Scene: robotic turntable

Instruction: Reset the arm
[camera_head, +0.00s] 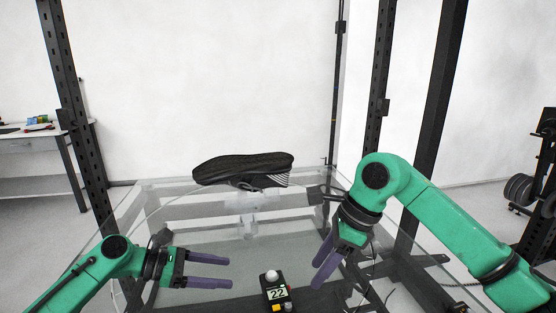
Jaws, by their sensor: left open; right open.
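My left gripper (229,271), with purple fingers, is open and empty at the lower left, pointing right over the glass table. My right gripper (317,275) is open and empty right of the middle, its purple fingers pointing down and to the left. Both arms are green with black joints. The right arm is bent, with its elbow raised. A small dark device (274,292) with a white knob on top and a display reading 22 stands between the grippers, at the near edge of the view. Neither gripper touches it.
Dark upright posts (75,110) frame the workspace. A side table (30,140) stands at far left, and a weight rack (545,165) at far right.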

